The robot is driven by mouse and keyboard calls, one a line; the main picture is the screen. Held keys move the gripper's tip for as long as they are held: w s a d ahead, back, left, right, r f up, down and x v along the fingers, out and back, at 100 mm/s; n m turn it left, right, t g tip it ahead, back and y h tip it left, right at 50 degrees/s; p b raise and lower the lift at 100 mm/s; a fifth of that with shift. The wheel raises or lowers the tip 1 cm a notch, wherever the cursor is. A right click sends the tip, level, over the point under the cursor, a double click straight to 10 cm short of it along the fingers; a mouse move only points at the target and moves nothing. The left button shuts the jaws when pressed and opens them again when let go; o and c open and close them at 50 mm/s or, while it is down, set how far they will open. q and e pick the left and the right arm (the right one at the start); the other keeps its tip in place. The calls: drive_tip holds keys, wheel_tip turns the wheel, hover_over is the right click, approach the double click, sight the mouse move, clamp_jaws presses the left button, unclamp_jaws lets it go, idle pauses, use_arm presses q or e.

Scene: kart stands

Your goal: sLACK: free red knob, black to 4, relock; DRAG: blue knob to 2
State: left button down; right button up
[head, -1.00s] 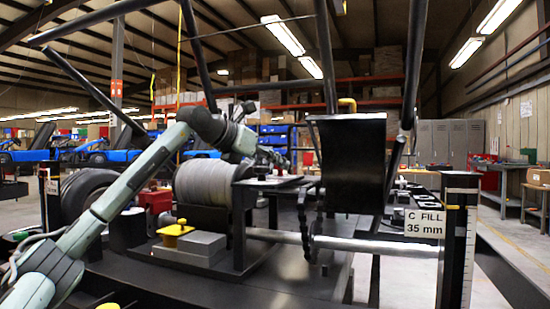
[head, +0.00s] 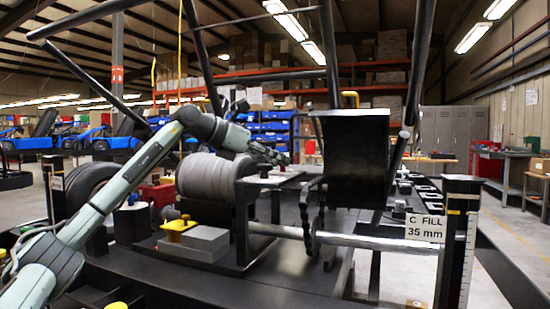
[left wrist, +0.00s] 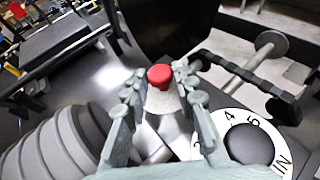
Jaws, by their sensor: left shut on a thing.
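My left gripper (head: 282,158) reaches over the small black table beside the grey ribbed drum. In the left wrist view its fingers (left wrist: 163,92) stand on both sides of the red knob (left wrist: 159,76) and are shut on it. The black knob (left wrist: 249,143) sits on a white dial (left wrist: 213,122) to the right of the fingers. The figures 4 and 5 and the word IN show on the dial. The black knob's exact setting cannot be told. I do not make out the blue knob. My right gripper is out of view.
The ribbed drum (head: 213,177) stands left of the black table (head: 285,179). A dark curved panel (head: 352,160) and a chain (head: 312,215) stand to the right. A post with a "C FILL 35 mm" sign (head: 425,228) is further right.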

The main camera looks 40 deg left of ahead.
use_arm(q)
drive_tip(key=c, duration=1.3)
unclamp_jaws()
drive_tip(key=shift+o, duration=0.2)
drive_tip(key=shift+s, duration=0.1)
drive_tip(key=v, duration=1.2)
drive_tip(key=shift+a, duration=0.1)
